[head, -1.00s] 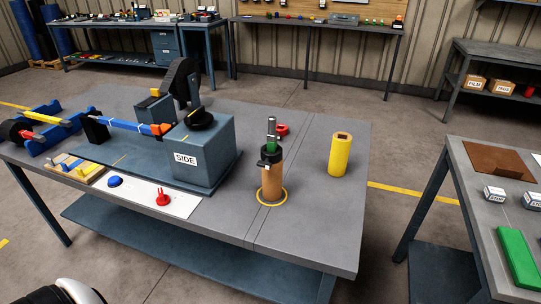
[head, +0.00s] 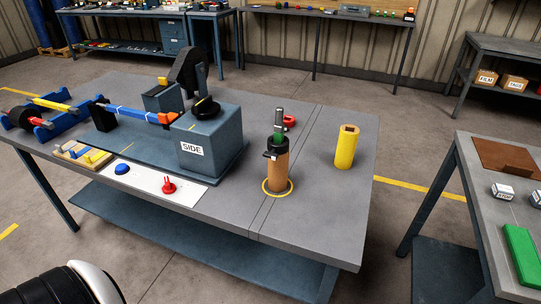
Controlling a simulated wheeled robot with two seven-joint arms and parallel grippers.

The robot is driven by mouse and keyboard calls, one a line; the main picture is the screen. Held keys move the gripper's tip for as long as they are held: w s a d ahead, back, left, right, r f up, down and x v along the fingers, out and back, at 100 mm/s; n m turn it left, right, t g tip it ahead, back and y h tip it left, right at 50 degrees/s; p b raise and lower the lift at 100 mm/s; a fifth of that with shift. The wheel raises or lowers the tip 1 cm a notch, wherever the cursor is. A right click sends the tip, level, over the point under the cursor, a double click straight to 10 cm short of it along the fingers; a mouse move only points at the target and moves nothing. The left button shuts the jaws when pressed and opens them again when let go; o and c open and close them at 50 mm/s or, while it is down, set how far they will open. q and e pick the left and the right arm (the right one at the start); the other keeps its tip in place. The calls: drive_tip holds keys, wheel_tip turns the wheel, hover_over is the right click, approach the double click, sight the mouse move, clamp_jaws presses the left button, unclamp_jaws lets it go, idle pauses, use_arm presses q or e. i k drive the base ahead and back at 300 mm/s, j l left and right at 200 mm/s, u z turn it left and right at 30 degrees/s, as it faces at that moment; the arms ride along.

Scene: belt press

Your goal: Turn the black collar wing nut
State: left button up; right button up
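A brown cylinder (head: 276,175) stands upright inside a yellow ring on the grey table, right of the press. A black collar (head: 280,144) sits around its top, and a green part with a grey metal stem (head: 279,118) rises out of it. A small dark wing nut (head: 270,155) with a light spot sticks out from the collar's front left side; its exact turn is too small to tell. Neither of my grippers is in view. A black and white part of mine shows at the bottom left corner.
The blue-grey press block (head: 212,135) marked SIDE stands left of the cylinder. A red ring (head: 290,121) lies just behind it, and a yellow cylinder (head: 347,147) stands to its right. The table front (head: 235,210) is clear. Another table (head: 470,190) stands at the right.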

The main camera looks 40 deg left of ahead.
sight(272, 154)
drive_tip(key=i+l+u, duration=0.15)
drive_tip(key=u, duration=0.25)
drive_tip(key=i+l+u, duration=0.2)
drive_tip(key=u, duration=0.25)
